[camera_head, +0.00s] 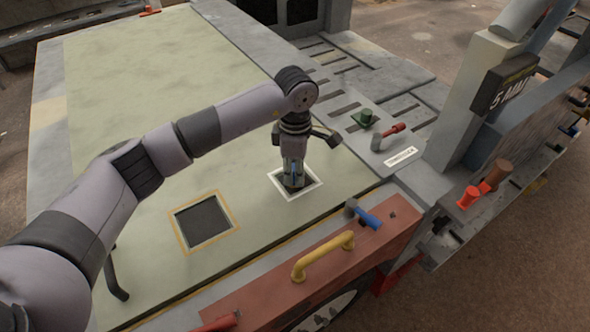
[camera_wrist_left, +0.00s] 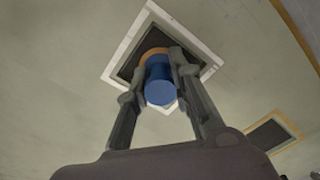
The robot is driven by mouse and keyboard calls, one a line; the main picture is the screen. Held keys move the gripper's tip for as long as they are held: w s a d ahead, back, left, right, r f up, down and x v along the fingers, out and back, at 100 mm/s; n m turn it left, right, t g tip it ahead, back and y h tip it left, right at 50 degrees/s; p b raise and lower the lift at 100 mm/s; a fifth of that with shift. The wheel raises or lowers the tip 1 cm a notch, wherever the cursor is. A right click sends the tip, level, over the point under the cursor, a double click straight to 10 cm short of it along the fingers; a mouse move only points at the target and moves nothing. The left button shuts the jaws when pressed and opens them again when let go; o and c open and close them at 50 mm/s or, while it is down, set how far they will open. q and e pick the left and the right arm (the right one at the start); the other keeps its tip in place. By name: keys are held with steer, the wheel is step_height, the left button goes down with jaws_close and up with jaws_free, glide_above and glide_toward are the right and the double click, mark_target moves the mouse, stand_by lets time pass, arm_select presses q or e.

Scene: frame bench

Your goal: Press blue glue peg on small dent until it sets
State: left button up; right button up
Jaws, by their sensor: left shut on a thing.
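My left gripper (camera_head: 294,176) is shut on a blue peg (camera_wrist_left: 160,84), seen nearly end-on between the fingers in the left wrist view. An orange-brown ring or base shows at the peg's far end. In the head view the gripper points down over a dark square patch in a white frame (camera_head: 317,186) on the pale green panel. The white frame (camera_wrist_left: 119,58) also surrounds the peg's far end in the wrist view. I cannot tell whether the peg touches the surface. A larger dark square in an orange-yellow frame (camera_head: 203,220) lies to the left. My right gripper is not in view.
A blue-handled tool (camera_head: 366,217) and a yellow handle (camera_head: 323,257) are on the red-brown front strip. A green peg (camera_head: 364,119) and a red-handled tool (camera_head: 390,132) are on the slotted grey rack. The pale green panel (camera_head: 130,75) is clear behind my arm.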

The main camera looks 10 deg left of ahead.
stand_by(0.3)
arm_select(q)
steer(key=o, duration=1)
steer(key=shift+o, duration=0.2)
step_height(320, 180, up, 12)
